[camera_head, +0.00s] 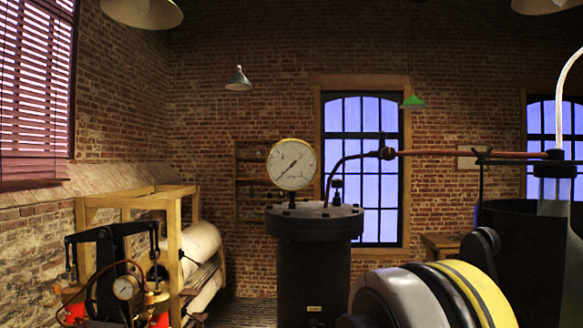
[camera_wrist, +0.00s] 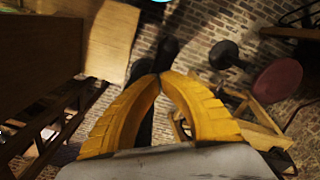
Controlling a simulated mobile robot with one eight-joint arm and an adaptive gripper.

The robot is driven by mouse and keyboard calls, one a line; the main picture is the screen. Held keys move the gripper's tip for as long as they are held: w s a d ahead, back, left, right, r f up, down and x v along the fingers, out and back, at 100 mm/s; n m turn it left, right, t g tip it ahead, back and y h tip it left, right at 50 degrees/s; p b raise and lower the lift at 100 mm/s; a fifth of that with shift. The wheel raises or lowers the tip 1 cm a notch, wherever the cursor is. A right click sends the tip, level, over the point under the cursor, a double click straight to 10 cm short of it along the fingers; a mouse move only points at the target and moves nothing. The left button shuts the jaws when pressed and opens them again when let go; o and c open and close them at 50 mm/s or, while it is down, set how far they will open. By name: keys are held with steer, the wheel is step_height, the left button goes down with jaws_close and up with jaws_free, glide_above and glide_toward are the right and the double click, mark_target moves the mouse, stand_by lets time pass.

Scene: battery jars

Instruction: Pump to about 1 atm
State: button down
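A large white-faced gauge (camera_head: 292,164) stands on top of a dark bolted cylindrical vessel (camera_head: 312,260) in the head view. Its needle appears to lie toward the lower left; the numbers are too small to read. A black pump-like apparatus (camera_head: 108,262) with a two-armed beam stands at the lower left. A small gauge (camera_head: 126,287) and red parts show on it, and a thin hose curves beside it. In the wrist view my gripper (camera_wrist: 158,76) has its yellow fingers converging, tips together, with nothing clearly held. The head view does not show the fingertips.
A copper pipe (camera_head: 450,152) runs right from the vessel toward a large dark tank (camera_head: 525,250). A wooden frame (camera_head: 172,225) with pale rolls stands behind the pump. My yellow, black and grey arm fills the lower right. Dark floor shows between frame and vessel.

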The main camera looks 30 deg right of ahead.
step_height(320, 180, down, 16)
steer(key=b, duration=1.5)
step_height(320, 180, up, 16)
steer(key=p, duration=1.1)
steer(key=shift+r+p, duration=0.25)
steer(key=shift+p, duration=0.1)
steer(key=shift+f, duration=0.1)
step_height(320, 180, down, 16)
steer(key=b, duration=1.4)
step_height(320, 180, up, 16)
steer(key=p, duration=1.1)
steer(key=shift+r, duration=0.2)
steer(key=shift+f, duration=0.1)
